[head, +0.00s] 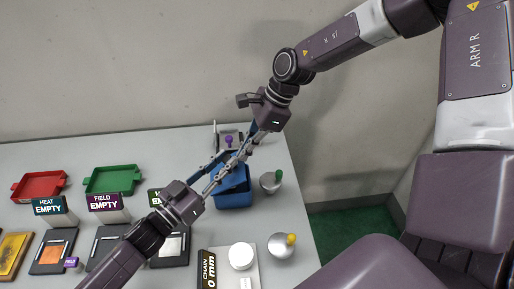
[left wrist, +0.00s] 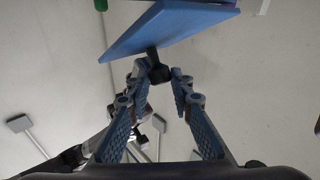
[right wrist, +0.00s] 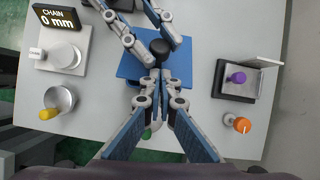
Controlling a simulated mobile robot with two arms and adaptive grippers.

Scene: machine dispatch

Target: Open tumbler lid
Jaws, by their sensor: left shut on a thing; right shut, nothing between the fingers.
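The blue tumbler (head: 236,201) stands near the table's right end in the head view. Its blue lid (head: 234,177) shows over it, partly behind the grippers, and fills the top of the left wrist view as a tilted plate (left wrist: 165,28). A black knob (left wrist: 155,66) sticks out of the lid; it also shows in the right wrist view (right wrist: 160,47). My left gripper (head: 226,169) is shut on the knob. My right gripper (right wrist: 158,76) is shut and empty over the lid, close beside the knob and the left fingers. Whether lid and tumbler touch is hidden.
A green-knobbed metal part (head: 270,182) and a yellow-knobbed one (head: 282,245) stand right of the tumbler. A purple-knobbed fixture (head: 229,141) is behind. Red (head: 40,187) and green (head: 113,181) trays and several signed stations lie left. The table edge is close on the right.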

